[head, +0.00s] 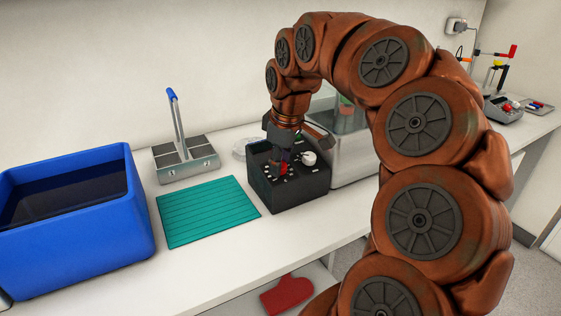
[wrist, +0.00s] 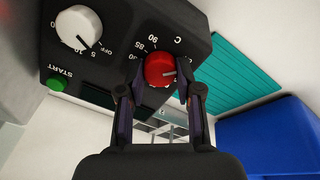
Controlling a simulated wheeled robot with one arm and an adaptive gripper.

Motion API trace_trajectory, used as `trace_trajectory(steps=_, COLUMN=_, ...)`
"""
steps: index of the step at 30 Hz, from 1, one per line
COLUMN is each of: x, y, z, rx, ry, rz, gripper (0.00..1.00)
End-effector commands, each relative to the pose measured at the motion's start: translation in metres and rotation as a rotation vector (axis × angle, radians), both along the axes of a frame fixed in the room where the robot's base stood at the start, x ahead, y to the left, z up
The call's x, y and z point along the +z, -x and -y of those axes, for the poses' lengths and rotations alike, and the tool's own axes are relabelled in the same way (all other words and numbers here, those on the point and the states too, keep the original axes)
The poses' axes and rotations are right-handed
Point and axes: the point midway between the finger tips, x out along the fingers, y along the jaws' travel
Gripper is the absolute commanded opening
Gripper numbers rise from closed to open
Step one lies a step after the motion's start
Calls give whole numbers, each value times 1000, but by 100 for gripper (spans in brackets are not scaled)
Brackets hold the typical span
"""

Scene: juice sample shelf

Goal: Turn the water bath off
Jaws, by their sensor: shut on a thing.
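The white knob's dark line points near the 5, close to OFF. My gripper (wrist: 153,86) has its fingers on either side of the red knob and is shut on it. In the head view my gripper (head: 280,160) is over the box, partly hiding the red knob (head: 284,170).
A blue tub (head: 140,200) of dark liquid stands at the left. A teal mat (head: 207,211) lies beside the box, and a grey stand with a blue-tipped handle (head: 203,164) is behind it. A red mitt (head: 287,295) is on the lower shelf.

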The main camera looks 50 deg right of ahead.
Motion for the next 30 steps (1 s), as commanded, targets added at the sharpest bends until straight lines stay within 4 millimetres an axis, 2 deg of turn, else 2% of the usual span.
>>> trace_trajectory(steps=13, x=0, y=0, z=0, rx=9, ry=2, rz=-1, gripper=0)
trace_trajectory(steps=14, x=0, y=0, z=0, rx=9, ry=2, rz=-1, gripper=37)
trace_trajectory(steps=15, x=0, y=0, z=0, rx=9, ry=2, rz=-1, gripper=41)
trace_trajectory(steps=21, x=0, y=0, z=0, rx=8, ry=2, rz=-1, gripper=60)
trace_trajectory(steps=30, x=1, y=0, z=0, rx=8, ry=3, rz=0, gripper=60)
